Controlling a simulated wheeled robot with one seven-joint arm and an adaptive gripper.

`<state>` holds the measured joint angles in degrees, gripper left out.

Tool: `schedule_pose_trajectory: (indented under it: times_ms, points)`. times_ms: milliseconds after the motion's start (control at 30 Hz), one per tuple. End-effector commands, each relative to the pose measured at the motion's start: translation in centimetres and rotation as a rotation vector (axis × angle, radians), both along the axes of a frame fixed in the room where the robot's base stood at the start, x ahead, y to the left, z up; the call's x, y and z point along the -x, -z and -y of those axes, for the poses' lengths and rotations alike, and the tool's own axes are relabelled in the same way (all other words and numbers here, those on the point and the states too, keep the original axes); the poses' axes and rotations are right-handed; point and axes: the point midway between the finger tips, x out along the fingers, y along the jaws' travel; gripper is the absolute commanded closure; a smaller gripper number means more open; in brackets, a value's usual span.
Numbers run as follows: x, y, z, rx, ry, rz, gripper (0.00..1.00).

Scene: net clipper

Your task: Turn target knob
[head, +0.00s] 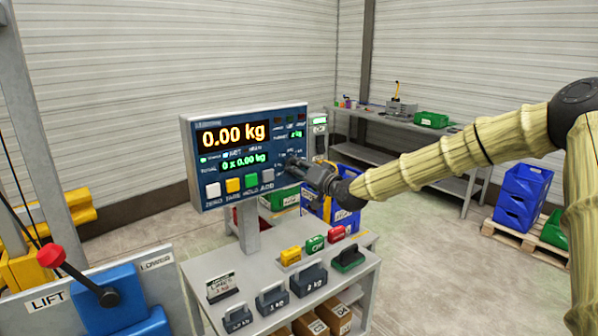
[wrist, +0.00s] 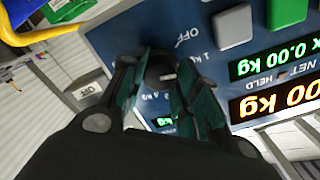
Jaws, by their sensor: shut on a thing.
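The target knob (wrist: 159,75) is a small dark round dial with a light mark, on the blue scale panel. In the wrist view it sits between my fingertips, with upside-down "OFF" and "1 kg" labels near it. My gripper (wrist: 165,70) is shut on the knob, with dark green finger pads on both sides of it. In the head view my gripper (head: 295,167) reaches the right side of the scale panel (head: 187,160) and hides the knob. The panel display (head: 232,135) reads 0.00 kg, and the target line (head: 297,134) is too small to read surely.
White, yellow, green and grey buttons (head: 233,185) line the panel's lower edge. Grey weights (head: 308,280) and coloured blocks stand on the cart below. A red-knobbed lift lever (head: 52,256) is at the lower left. Blue crates (head: 523,190) and a workbench (head: 400,122) stand behind.

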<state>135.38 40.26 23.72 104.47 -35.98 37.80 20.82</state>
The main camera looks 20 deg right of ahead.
Motion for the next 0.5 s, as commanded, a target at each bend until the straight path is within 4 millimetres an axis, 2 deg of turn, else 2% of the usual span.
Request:
schedule_pose_trajectory:
  times_ms: [300,333,433,500]
  points:
    - [-0.04,-0.03,0.11,-0.001,0.002,0.000,0.93]
    - [-0.04,-0.04,0.10,-0.001,0.002,0.000,0.65]
    - [-0.03,-0.03,0.08,-0.001,0.001,0.000,0.47]
    - [-0.03,-0.03,0.07,-0.001,0.001,0.000,0.46]
